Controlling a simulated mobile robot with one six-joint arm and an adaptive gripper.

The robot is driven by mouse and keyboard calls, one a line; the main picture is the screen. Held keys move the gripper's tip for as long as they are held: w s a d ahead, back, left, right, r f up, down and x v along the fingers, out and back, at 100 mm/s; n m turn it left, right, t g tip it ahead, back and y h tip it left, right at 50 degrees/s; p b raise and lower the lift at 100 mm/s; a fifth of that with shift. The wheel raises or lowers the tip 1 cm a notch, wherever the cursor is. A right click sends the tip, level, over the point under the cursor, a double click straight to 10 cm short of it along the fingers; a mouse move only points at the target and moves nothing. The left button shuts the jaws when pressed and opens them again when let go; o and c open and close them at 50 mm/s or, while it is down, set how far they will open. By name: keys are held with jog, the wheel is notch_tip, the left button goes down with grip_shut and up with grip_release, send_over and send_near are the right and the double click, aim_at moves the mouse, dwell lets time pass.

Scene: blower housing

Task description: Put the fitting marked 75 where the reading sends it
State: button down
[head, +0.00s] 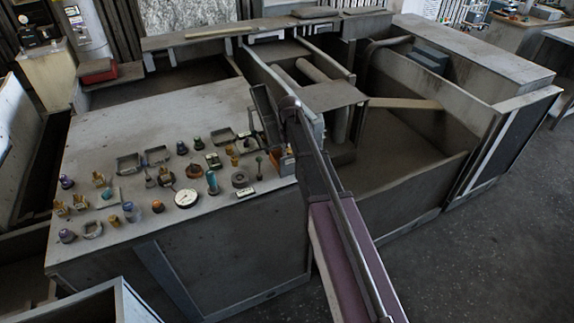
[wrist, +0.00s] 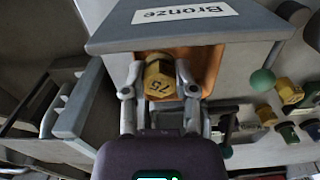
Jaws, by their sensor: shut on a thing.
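The brass-yellow fitting marked 75 (wrist: 159,82) is between the two fingers of my gripper (wrist: 160,92), which is shut on it. In the wrist view the fitting is at the mouth of a grey box (wrist: 215,32) with an orange inside and a label reading "Bronze". I cannot tell how far inside it is or whether it touches the box. In the head view my arm hides most of the box and the fitting. A round white dial gauge (head: 186,198) lies on the bench; its reading is too small to make out.
A green ball knob (wrist: 262,81) and several brass fittings (wrist: 290,91) stand right of the box in the wrist view. The bench's back left is clear.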

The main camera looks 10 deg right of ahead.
dwell(0.3)
jog(key=shift+c, duration=1.6)
grip_release()
jog(key=shift+r, duration=0.15)
